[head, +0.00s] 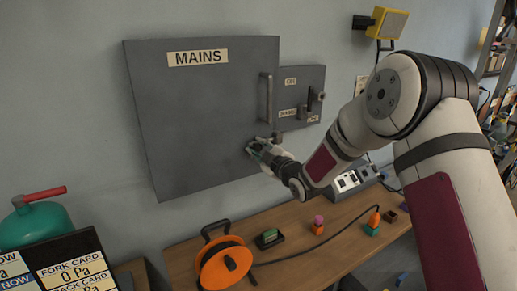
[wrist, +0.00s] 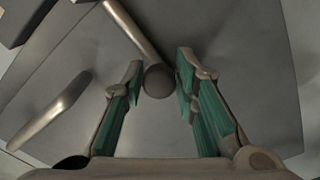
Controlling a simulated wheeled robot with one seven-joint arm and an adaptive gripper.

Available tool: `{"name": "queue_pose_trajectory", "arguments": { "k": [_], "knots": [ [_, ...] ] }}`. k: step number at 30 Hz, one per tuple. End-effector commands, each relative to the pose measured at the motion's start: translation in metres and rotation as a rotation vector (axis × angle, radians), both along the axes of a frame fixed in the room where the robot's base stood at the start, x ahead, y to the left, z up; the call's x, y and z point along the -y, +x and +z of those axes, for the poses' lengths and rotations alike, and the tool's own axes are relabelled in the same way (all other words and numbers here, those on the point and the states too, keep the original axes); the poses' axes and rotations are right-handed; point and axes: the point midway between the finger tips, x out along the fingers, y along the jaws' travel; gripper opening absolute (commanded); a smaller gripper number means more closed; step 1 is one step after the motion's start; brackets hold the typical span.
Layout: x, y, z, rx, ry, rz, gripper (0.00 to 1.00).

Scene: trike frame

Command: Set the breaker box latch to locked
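The breaker box (head: 205,115) is a large grey box on the wall with a MAINS label (head: 198,58) and a shut door. A metal bar handle (head: 266,97) stands on the door's right side. My gripper (head: 252,148) is in front of the door's lower right part. In the wrist view, my gripper (wrist: 158,88) is open, its green-padded fingers on either side of a dark round knob (wrist: 159,81). A slim metal bar (wrist: 130,28) runs up and left from the knob and looks like the latch lever. I cannot tell whether a finger touches it.
A smaller grey box (head: 303,80) with levers adjoins on the right. Below, a wooden bench (head: 300,256) holds an orange cable reel (head: 224,264), small coloured parts and a grey device (head: 354,180). A yellow lamp (head: 388,22) hangs above.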

Motion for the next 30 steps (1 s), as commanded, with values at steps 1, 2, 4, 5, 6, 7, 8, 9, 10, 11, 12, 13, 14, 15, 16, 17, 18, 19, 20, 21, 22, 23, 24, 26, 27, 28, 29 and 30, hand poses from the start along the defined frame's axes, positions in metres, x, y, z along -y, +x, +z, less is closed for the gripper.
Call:
{"name": "queue_pose_trajectory", "arguments": {
  "k": [1, 2, 4, 5, 6, 7, 8, 9, 10, 11, 12, 13, 14, 15, 16, 17, 18, 19, 20, 21, 22, 23, 24, 26, 27, 28, 29, 30],
  "knots": [
    [0.000, 0.000, 0.000, 0.000, 0.000, 0.000, 0.08],
    [0.000, 0.000, 0.000, 0.000, 0.000, 0.000, 0.01],
    [0.000, 0.000, 0.000, 0.000, 0.000, 0.000, 0.00],
    [0.000, 0.000, 0.000, 0.000, 0.000, 0.000, 0.00],
    [0.000, 0.000, 0.000, 0.001, 0.000, -0.001, 0.00],
    [0.000, 0.000, 0.000, 0.001, 0.000, -0.001, 0.00],
    [0.000, 0.000, 0.000, 0.000, 0.001, -0.001, 0.00],
    [0.000, 0.000, 0.000, 0.001, 0.000, -0.001, 0.00],
    [0.001, 0.001, 0.000, 0.001, 0.000, -0.001, 0.00],
    [0.003, 0.003, 0.000, 0.001, 0.001, -0.001, 0.00],
    [0.006, 0.006, 0.000, 0.002, 0.000, -0.003, 0.00],
    [0.010, 0.008, -0.001, 0.002, 0.000, -0.003, 0.00],
    [0.014, 0.011, -0.001, 0.002, 0.000, -0.003, 0.00],
    [0.019, 0.015, -0.001, 0.003, 0.001, -0.003, 0.00],
    [0.023, 0.018, -0.001, 0.003, 0.001, -0.003, 0.00],
    [0.026, 0.020, -0.001, 0.003, 0.001, -0.002, 0.00],
    [0.029, 0.021, -0.001, 0.002, 0.001, -0.002, 0.00],
    [0.030, 0.022, 0.000, 0.002, 0.001, -0.002, 0.00],
    [0.030, 0.022, 0.000, 0.001, 0.001, -0.001, 0.00],
    [0.030, 0.021, 0.000, 0.001, 0.001, -0.002, 0.00],
    [0.030, 0.021, 0.001, 0.002, 0.001, -0.003, 0.00],
    [0.031, 0.021, 0.001, 0.002, 0.001, -0.003, 0.00],
    [0.031, 0.021, 0.001, 0.001, 0.001, -0.003, 0.00],
    [0.031, 0.021, 0.001, 0.001, 0.001, -0.005, 0.00],
    [0.032, 0.021, 0.001, 0.002, 0.000, -0.005, 0.31],
    [0.032, 0.021, 0.001, 0.002, 0.000, -0.005, 0.37],
    [0.032, 0.021, 0.001, 0.002, 0.000, -0.005, 0.42],
    [0.032, 0.021, 0.000, 0.002, 0.000, -0.005, 0.42]
  ]
}}
